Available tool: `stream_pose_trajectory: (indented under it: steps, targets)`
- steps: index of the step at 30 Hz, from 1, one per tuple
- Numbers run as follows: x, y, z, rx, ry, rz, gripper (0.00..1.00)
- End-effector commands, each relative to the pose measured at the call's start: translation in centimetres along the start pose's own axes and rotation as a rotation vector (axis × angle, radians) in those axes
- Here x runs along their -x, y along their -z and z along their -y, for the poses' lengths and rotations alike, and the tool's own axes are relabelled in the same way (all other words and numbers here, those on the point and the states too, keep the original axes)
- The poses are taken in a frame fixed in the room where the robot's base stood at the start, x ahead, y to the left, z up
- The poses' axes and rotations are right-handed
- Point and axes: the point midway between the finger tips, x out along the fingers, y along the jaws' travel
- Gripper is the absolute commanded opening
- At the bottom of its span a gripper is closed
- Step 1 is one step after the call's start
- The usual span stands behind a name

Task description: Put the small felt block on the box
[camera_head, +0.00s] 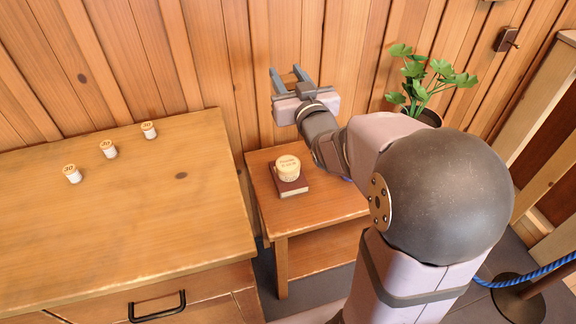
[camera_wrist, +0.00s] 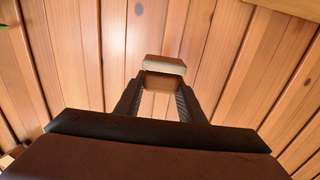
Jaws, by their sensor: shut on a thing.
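My gripper (camera_head: 288,74) is raised in front of the plank wall, above the back of the small side table. It is shut on a small block with a pale grey band and brown faces, which I take to be the felt block (camera_wrist: 165,66). The block sits between the fingertips in the wrist view. I cannot make it out in the head view. No plain box stands out. A flat dark red box-like thing (camera_head: 291,188), perhaps a book, lies on the side table, with a round cream labelled container (camera_head: 288,168) on top of it.
Several small white spools marked 30 stand on the wooden cabinet (camera_head: 120,210) at the left. The side table (camera_head: 325,201) has free room around the red thing. A potted plant (camera_head: 425,85) stands behind my arm. A blue rope (camera_head: 530,273) hangs at lower right.

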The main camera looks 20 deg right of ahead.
Motion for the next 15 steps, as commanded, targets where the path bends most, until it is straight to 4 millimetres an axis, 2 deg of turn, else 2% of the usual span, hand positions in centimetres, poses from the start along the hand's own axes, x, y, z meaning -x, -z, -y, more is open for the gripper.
stream_pose_trajectory:
  steps: [1, 9, 15]
  targets:
    - [-0.1, -1.4, 0.1, -0.002, 0.002, 0.007, 0.14]
    - [-0.1, -7.8, 0.1, -0.002, 0.001, 0.007, 0.14]
    - [0.0, -11.7, 0.1, -0.001, 0.001, 0.003, 0.14]
